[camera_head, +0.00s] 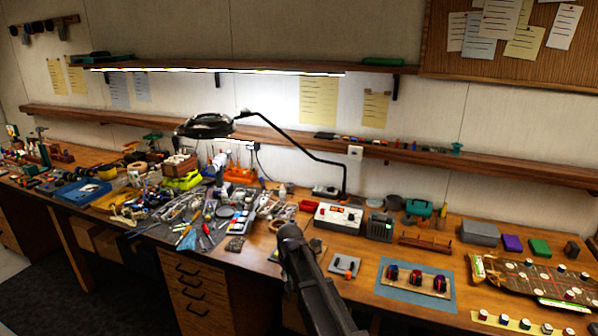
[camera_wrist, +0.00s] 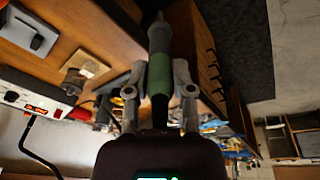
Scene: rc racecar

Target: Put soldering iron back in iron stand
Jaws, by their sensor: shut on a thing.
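In the wrist view, my gripper (camera_wrist: 157,76) is shut on the soldering iron (camera_wrist: 159,72), a tool with a green grip and a dark grey body. One finger lies on each side of the green grip. In the head view my dark arm rises at the bottom centre and hides the iron. I cannot tell for certain which object is the iron stand. A small dark piece on a tan plate (camera_wrist: 86,72) lies at the left in the wrist view, apart from the iron. A grey piece on a pad (camera_head: 345,266) lies right of my arm in the head view.
A white soldering station (camera_head: 338,218) stands behind my arm on the wooden bench. Crowded tools cover the bench at the left. A lamp (camera_head: 208,127) overhangs the bench.

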